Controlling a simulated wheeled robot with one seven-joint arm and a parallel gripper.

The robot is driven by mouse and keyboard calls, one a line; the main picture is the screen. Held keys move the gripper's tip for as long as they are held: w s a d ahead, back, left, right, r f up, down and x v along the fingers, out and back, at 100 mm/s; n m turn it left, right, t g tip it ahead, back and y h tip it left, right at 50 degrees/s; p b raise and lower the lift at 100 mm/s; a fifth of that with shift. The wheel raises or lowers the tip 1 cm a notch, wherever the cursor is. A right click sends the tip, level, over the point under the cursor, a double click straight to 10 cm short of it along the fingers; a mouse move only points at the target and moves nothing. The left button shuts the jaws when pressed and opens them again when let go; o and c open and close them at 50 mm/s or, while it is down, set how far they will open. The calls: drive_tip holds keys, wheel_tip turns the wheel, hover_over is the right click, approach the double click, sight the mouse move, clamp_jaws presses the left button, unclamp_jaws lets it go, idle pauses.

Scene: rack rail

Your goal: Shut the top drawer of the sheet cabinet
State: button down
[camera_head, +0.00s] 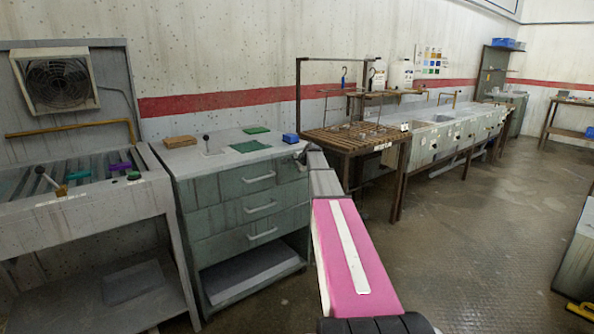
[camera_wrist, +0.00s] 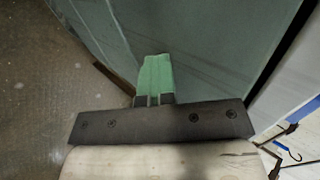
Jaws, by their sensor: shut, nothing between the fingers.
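The sheet cabinet (camera_head: 205,222) is grey-green, with three stacked drawers and an open shelf below. Its top drawer (camera_head: 235,184) has a pale bar handle (camera_head: 262,177). In the head view the drawer front looks about level with those below, and I see no clear gap. My gripper (camera_wrist: 157,78) shows green fingertips, shut and empty, in the wrist view. They are at or close to a grey-green panel that looks like the cabinet; contact cannot be told. In the head view my arm reaches to the cabinet's right front corner, and the fingertips cannot be made out.
A brown block (camera_head: 180,142), a green sheet (camera_head: 250,146) and a blue box (camera_head: 290,138) lie on the cabinet top. A slatted rack table (camera_head: 350,141) stands close right of the cabinet.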

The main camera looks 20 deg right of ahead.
drive_tip(key=shift+w+a, duration=0.15)
drive_tip(key=shift+w, duration=0.25)
drive_tip(key=s+d+r, duration=0.4)
drive_tip(key=s+r, duration=0.3)
drive_tip(key=s, duration=0.5)
drive_tip(key=s+a+f+n+g, duration=0.4)
drive_tip(key=s+a+f+n, duration=0.2)
drive_tip(key=s+a+f, duration=0.9)
drive_tip(key=s+a+f+n+g+h, duration=0.1)
drive_tip(key=s+a+f+n, duration=0.1)
drive_tip(key=s+f, duration=0.2)
drive_tip(key=s+a+f+n+g+h, duration=0.1)
drive_tip(key=s+f, duration=0.4)
drive_tip(key=s, duration=0.6)
drive_tip(key=s+a+f+n+g+h, duration=0.1)
drive_tip(key=s+a+f+n+g, duration=0.1)
drive_tip(key=s+a+f+n, duration=0.2)
drive_tip(key=s+n, duration=0.1)
drive_tip(key=s, duration=0.2)
drive_tip(key=shift+s+a+f+g, duration=0.3)
drive_tip(key=shift+s+g, duration=0.1)
